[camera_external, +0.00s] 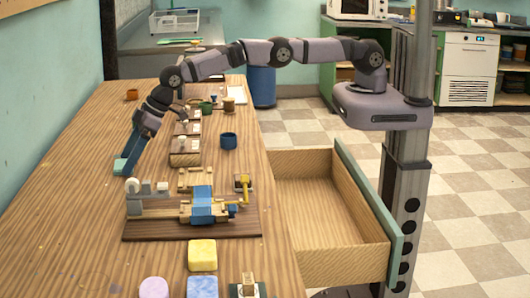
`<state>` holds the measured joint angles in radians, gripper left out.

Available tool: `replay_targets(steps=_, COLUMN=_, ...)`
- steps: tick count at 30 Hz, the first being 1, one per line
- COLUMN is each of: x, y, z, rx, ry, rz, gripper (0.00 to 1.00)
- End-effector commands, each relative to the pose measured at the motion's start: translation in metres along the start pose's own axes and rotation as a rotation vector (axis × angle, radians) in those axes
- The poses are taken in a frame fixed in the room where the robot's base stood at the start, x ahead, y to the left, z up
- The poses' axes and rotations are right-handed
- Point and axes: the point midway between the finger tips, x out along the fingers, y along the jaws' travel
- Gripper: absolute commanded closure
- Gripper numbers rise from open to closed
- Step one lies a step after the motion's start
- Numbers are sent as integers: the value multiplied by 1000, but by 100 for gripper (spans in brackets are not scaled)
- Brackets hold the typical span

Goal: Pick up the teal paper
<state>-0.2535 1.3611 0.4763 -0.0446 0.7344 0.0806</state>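A small teal piece (120,166) shows at the left of the wooden table, at the lower end of my arm. It may be the teal paper, but it is too small to tell whether it is paper or a block. My gripper (130,155) points down and to the left, right at this piece. The fingers are dark and small in the view. I cannot tell whether they touch the teal piece, or whether they are open or shut.
A wooden device with blue cloth (202,205) stands on a dark board (160,236) nearer the camera. A yellow soap (202,254), a purple soap (153,288) and a blue mug (228,141) are on the table. An open drawer (365,215) juts out right. The table's left side is mostly clear.

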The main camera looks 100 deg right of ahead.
Motion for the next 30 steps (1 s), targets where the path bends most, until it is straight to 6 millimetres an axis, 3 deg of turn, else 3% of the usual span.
replay_targets(steps=1, x=0, y=0, z=0, rx=0, ry=0, rz=0, gripper=36)
replay_targets(steps=3, x=0, y=0, z=0, rx=0, ry=0, rz=0, gripper=53)
replay_targets(steps=4, x=0, y=0, z=0, rx=0, ry=0, rz=0, gripper=55)
replay_targets(steps=20, x=-2, y=0, z=-2, rx=0, ry=1, rz=0, gripper=57)
replay_targets(steps=30, x=-38, y=0, z=-26, rx=1, ry=5, rz=0, gripper=56)
